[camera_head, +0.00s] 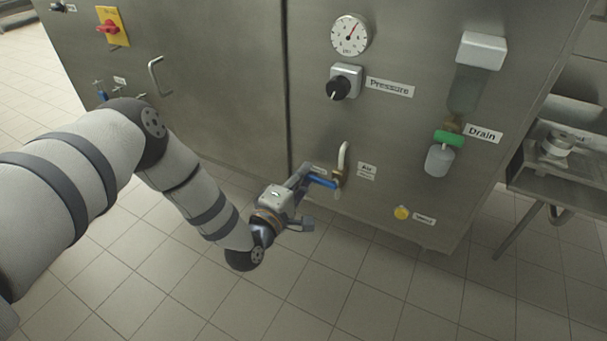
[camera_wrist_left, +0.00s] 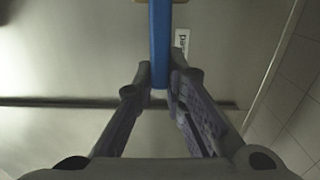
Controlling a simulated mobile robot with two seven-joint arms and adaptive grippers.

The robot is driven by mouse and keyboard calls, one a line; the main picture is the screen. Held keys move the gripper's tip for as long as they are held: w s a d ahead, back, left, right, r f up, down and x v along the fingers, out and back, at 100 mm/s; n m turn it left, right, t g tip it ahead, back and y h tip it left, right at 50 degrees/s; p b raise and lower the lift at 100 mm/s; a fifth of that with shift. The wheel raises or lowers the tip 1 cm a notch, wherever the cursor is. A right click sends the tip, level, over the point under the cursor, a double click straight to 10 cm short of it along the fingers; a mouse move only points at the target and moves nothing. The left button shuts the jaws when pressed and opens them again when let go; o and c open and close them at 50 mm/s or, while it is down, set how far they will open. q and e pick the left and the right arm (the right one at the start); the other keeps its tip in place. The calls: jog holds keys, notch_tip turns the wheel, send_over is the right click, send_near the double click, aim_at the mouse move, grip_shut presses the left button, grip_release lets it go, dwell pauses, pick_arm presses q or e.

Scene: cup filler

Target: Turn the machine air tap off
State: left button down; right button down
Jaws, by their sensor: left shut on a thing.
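My left gripper (camera_head: 306,180) is at the handle's free end. In the left wrist view the blue handle (camera_wrist_left: 160,45) runs down from the top, and the tips of my left gripper (camera_wrist_left: 158,80) are closed around its end. My right gripper is not in view.
A metal table (camera_head: 560,180) stands at right. The tiled floor below is clear.

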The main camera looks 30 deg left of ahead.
pick_arm(q)
jog(key=c, duration=1.6)
grip_release()
jog(key=s, duration=1.2)
jog(key=shift+a, duration=0.15)
